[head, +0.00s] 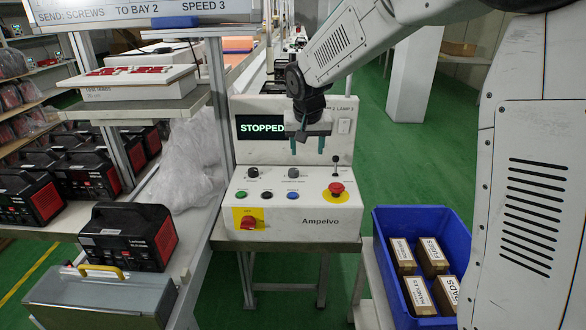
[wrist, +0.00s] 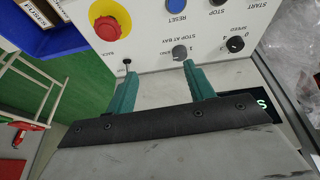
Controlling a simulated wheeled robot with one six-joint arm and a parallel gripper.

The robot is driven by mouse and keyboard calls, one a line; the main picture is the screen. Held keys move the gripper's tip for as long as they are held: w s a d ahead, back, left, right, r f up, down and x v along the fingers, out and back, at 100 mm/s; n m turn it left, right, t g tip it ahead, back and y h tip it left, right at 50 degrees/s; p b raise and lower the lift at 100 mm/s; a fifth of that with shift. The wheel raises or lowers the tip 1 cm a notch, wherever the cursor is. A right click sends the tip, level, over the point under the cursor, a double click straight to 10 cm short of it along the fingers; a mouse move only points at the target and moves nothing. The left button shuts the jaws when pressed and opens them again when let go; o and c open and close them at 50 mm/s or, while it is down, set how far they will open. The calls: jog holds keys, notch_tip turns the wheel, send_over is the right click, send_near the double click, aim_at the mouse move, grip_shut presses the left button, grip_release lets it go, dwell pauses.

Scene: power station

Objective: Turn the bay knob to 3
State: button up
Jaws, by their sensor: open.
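The bay knob (wrist: 179,52) is a small grey knob beside the label "STOP AT BAY" on the white control panel (head: 310,215). In the head view the knob (head: 293,172) is in the panel's middle; its setting is too small to read. My gripper (head: 307,148) is open and empty, fingers pointing down above the back of the sloping panel. In the wrist view, which is upside down, the gripper (wrist: 160,69) has one green fingertip close to the bay knob and the other near a small toggle (wrist: 127,63). The knob is not between the fingers.
The black speed knob (wrist: 235,44), blue reset button (head: 292,194) and red mushroom button (head: 336,188) are nearby. The display (head: 261,128) reads "STOPPED". A sign (head: 150,12) reads "TO BAY 2 SPEED 3". A blue crate (head: 385,270) of boxes stands at right.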

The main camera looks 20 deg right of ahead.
send_near(293, 170)
jog(key=f, duration=0.1)
jog(key=shift+t, duration=0.3)
jog(key=x, duration=0.7)
jog(key=shift+d+f, duration=0.2)
jog(key=shift+f, duration=0.1)
jog(key=c, duration=1)
